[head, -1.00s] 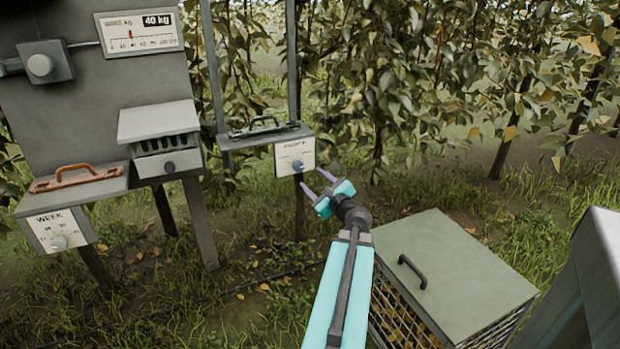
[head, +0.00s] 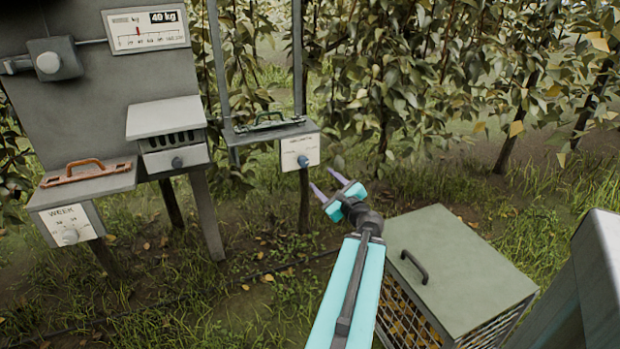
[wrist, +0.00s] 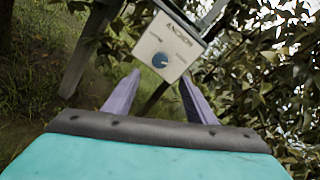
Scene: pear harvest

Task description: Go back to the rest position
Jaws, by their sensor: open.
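My gripper (head: 328,181) is open and empty, raised in front of a small box with a white dial panel and blue knob (head: 302,161). In the head view its fingertips are apart from the knob, below and to the right of it. In the wrist view the two purple fingers (wrist: 155,92) stand apart, and the panel with its blue knob (wrist: 160,60) shows beyond them. The panel's heading looks like "ANCHOR" there. Nothing is between the fingers.
A grey board with a 40 kg scale (head: 146,29) stands at left, with a WEEK dial box (head: 69,226) and a slotted box (head: 172,150). A lidded mesh crate (head: 455,265) stands right of my arm. Leafy trees fill the back.

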